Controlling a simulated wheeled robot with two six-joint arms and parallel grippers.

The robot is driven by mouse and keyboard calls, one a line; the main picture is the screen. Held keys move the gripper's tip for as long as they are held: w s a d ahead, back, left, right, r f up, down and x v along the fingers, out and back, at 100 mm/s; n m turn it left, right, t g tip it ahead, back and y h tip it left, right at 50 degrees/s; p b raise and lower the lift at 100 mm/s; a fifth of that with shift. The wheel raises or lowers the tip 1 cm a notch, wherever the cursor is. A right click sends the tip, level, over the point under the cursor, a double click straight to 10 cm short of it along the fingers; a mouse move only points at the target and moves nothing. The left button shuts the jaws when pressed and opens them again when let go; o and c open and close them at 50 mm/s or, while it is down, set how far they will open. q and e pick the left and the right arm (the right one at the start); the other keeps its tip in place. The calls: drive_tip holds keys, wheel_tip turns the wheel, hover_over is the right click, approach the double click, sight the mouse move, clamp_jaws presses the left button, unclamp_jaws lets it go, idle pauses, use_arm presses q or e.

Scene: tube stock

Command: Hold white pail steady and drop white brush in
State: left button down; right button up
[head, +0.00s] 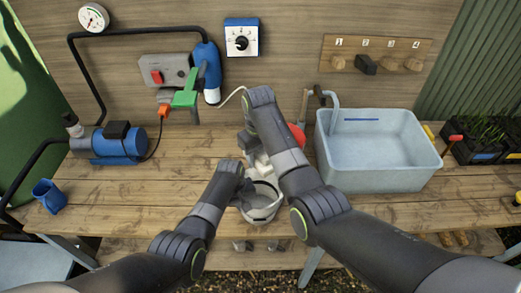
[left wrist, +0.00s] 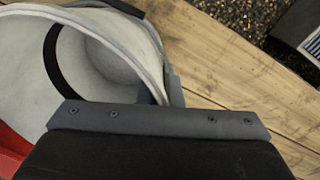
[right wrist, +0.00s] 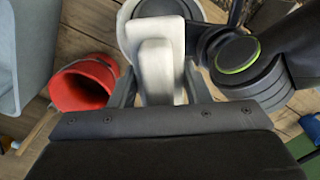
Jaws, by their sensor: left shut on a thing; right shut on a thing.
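The white pail (head: 262,213) stands near the front edge of the wooden bench, its mouth facing up. My left gripper (head: 242,188) is shut on the pail's rim at its left side. In the left wrist view the pail's inside (left wrist: 95,60) shows pale, with a dark curved band across it. My right gripper (head: 252,150) is shut on the white brush (right wrist: 156,65) and holds it above the far side of the pail. In the right wrist view part of the pail's rim (right wrist: 126,18) shows behind the brush. My right forearm hides part of the pail in the head view.
A pale blue basin (head: 375,178) is to the right. A blue pump (head: 115,145) and a blue mug (head: 49,196) are at the left. The bench between mug and pail is clear.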

drive_tip(key=shift+f, duration=2.4)
use_arm(q)
drive_tip(key=shift+s, duration=0.1)
use_arm(e)
drive_tip(key=o, duration=1.1)
wheel_tip(320, 180, up, 12)
